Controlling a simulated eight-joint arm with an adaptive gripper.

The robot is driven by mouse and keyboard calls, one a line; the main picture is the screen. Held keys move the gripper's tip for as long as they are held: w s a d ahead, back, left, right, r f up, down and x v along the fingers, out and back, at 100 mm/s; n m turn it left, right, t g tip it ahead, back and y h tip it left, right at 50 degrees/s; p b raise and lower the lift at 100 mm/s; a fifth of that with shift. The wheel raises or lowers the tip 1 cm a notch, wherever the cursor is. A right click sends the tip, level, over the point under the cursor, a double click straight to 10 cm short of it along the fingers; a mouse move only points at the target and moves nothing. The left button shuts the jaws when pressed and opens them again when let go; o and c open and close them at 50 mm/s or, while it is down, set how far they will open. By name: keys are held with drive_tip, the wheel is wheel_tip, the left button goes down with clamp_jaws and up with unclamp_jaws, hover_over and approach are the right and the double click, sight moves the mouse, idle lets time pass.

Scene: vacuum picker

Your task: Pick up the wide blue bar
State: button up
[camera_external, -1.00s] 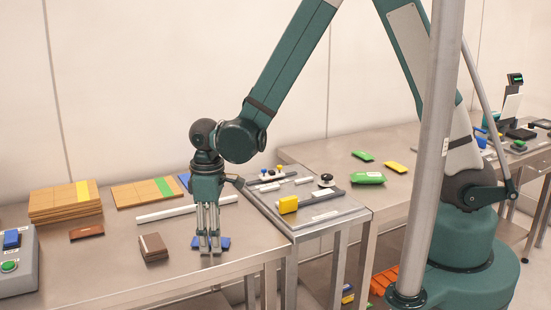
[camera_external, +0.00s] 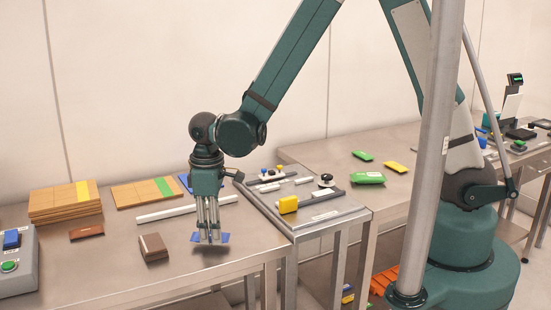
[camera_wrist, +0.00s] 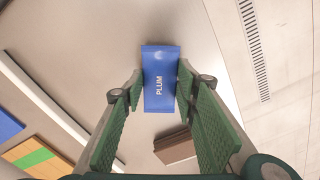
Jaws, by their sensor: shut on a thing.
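The wide blue bar (camera_external: 222,239) is held between the fingers of my gripper (camera_external: 210,238), just above the left table. A shadow on the table shows below the bar in the external view. Part of the bar is hidden behind the fingers there.
A brown block (camera_external: 153,247) stands left of my gripper. A white rail (camera_external: 186,209) lies behind it. Cork boards (camera_external: 66,202) lie at the back left. A grey button box (camera_external: 17,262) is at far left.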

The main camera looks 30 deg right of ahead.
wheel_tip(320, 180, up, 8)
drive_tip(key=p, duration=0.1)
drive_tip(key=shift+r, duration=0.2)
